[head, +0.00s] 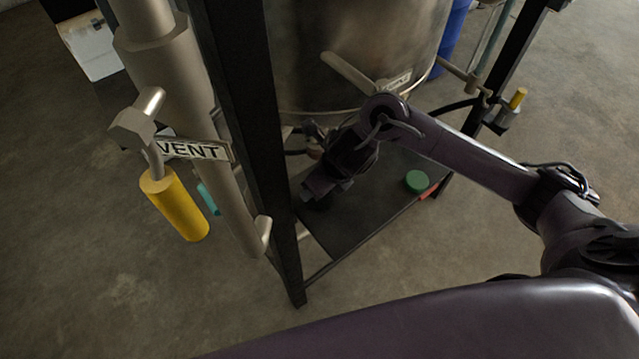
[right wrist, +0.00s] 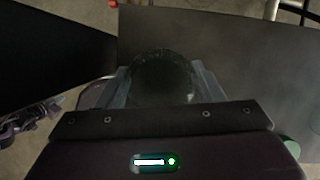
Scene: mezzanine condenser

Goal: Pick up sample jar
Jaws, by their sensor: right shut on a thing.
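A dark, round-topped jar (right wrist: 163,75), which I take to be the sample jar, sits between the two fingers of my right gripper (right wrist: 162,88) in the right wrist view. The fingers touch it on both sides. In the head view my right gripper (head: 314,192) points down over the left part of the black shelf under the steel vessel. The jar is mostly hidden there by the gripper, and I cannot tell whether it still touches the shelf. My left gripper is not in view.
The black shelf (head: 365,215) carries a green round lid (head: 417,181) and a red item (head: 429,191) at its right. A black frame post (head: 262,140) stands close left of my gripper. The steel vessel (head: 350,60) hangs above. A yellow-handled vent valve (head: 175,207) is at left.

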